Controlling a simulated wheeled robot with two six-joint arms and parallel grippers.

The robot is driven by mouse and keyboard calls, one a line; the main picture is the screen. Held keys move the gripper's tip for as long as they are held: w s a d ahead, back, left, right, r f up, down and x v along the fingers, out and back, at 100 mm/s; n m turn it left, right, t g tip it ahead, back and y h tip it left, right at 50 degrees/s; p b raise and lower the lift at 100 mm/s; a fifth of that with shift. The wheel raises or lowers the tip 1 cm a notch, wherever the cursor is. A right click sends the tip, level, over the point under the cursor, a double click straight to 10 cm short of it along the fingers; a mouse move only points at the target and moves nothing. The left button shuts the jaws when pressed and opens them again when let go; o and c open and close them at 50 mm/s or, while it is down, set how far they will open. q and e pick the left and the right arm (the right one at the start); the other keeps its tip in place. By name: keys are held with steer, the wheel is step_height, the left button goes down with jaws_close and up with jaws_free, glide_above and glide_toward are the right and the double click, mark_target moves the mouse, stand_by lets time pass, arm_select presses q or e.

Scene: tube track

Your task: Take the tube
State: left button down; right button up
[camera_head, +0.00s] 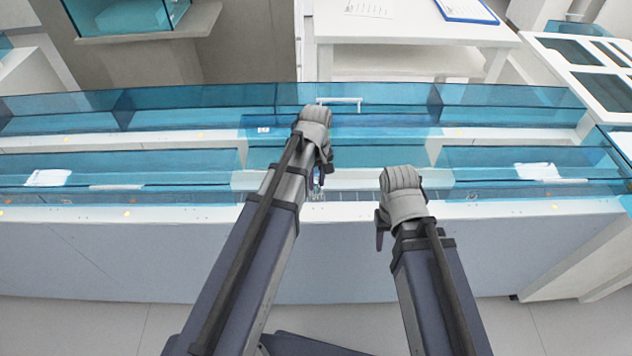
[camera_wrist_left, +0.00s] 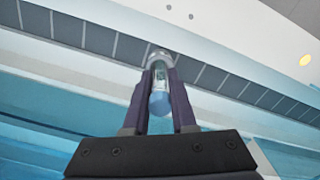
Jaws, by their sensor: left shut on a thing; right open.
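The tube (camera_wrist_left: 160,88) is a small clear tube with a blue cap, seen between the fingers in the left wrist view. My left gripper (camera_wrist_left: 160,90) is shut on it. Behind the tube runs a track (camera_wrist_left: 100,42) of dark grey segments in a pale channel. I cannot tell whether the tube's far end still touches the track. In the head view my left gripper (camera_head: 316,178) reaches over the front of the blue-walled bench, and its fingers are mostly hidden by the wrist. My right gripper (camera_head: 380,232) is open and empty, near the bench's front edge.
Clear blue walls (camera_head: 190,105) run along the long bench, with a white front ledge (camera_head: 120,213). Pale pieces (camera_head: 47,178) lie at left, and another (camera_head: 537,171) at right. A white table (camera_head: 415,28) with a clipboard (camera_head: 466,10) stands behind.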

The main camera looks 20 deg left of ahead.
arm_select(q)
steer(key=shift+r, duration=0.1)
step_height(320, 180, up, 10)
steer(key=p, duration=1)
